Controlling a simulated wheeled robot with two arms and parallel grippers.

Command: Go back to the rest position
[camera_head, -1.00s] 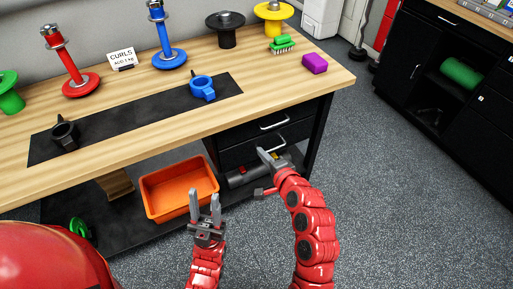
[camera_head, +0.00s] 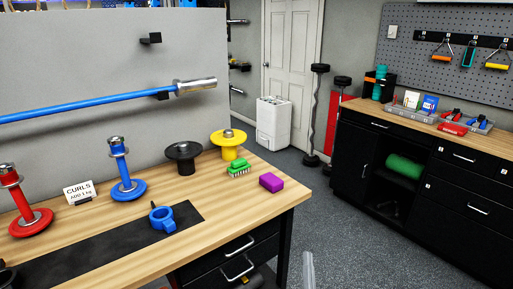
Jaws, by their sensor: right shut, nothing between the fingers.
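My right gripper (camera_head: 308,271) shows only as grey fingertips at the bottom edge, right of the workbench's front corner. It is shut and empty, over the floor and apart from the bench. The rest of that arm is below the picture. My left gripper is not in view. The task names no object.
The wooden workbench (camera_head: 245,205) fills the lower left. On it stand red (camera_head: 30,220), blue (camera_head: 128,188), black (camera_head: 184,165) and yellow (camera_head: 229,148) weight posts, a purple block (camera_head: 271,182) and a blue collar (camera_head: 162,217). A black cabinet (camera_head: 345,165) stands right. Grey floor (camera_head: 350,225) between is clear.

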